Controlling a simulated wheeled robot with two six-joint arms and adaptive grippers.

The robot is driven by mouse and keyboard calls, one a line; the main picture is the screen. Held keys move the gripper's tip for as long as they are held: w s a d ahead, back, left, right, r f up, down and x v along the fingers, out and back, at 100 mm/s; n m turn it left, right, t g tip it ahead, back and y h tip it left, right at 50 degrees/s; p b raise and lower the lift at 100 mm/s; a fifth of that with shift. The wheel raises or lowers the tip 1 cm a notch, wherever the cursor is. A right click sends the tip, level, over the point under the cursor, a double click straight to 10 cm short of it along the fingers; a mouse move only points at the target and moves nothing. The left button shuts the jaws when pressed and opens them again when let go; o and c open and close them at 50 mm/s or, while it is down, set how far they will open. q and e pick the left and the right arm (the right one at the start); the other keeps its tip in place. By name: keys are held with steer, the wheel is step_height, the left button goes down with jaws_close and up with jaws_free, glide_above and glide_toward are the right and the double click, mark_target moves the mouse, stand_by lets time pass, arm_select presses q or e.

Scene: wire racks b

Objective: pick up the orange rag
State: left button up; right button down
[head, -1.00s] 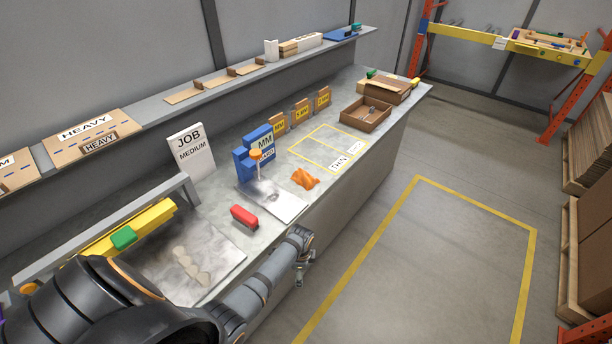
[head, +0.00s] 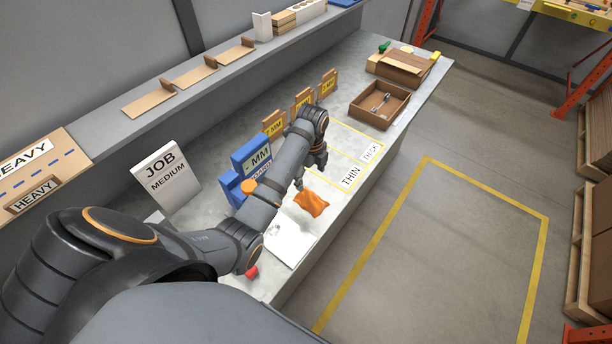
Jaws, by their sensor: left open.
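The orange rag (head: 312,204) lies crumpled on the grey workbench, at the edge of a pale sheet (head: 287,240). My left gripper (head: 311,178) hangs over the bench just behind the rag, its fingers pointing down. It is open and I see nothing between its fingers. The fingertips are close to the rag's upper edge; I cannot tell whether they touch it. My left forearm covers part of the bench and blue holder. My right gripper is not in view.
A blue holder (head: 250,157) stands left of my arm, with the JOB MEDIUM sign (head: 165,176) beyond. A red object (head: 252,272) shows partly beneath my arm. A cardboard box (head: 380,104) sits farther along the bench. The floor to the right is clear.

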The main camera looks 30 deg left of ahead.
mark_target(311, 196)
arm_select(q)
steer(key=shift+w, duration=0.1)
steer(key=shift+s+d+f+p, duration=0.3)
steer(key=shift+s+f, duration=0.1)
steer(key=shift+f, duration=0.15)
steer(key=shift+s+d+f+p, duration=0.15)
steer(key=shift+s+d+f, duration=0.2)
steer(key=shift+f, duration=0.2)
steer(key=shift+w+a+f, duration=0.1)
steer(key=shift+a+f, duration=0.05)
steer(key=shift+f, duration=0.4)
steer(key=shift+w+a+f, duration=0.1)
steer(key=shift+f, duration=0.45)
step_height(311, 196, down, 2)
steer(key=shift+p, duration=0.75)
step_height(311, 196, down, 3)
steer(key=shift+f, duration=0.2)
steer(key=c, duration=1.2)
steer(key=shift+c, duration=0.3)
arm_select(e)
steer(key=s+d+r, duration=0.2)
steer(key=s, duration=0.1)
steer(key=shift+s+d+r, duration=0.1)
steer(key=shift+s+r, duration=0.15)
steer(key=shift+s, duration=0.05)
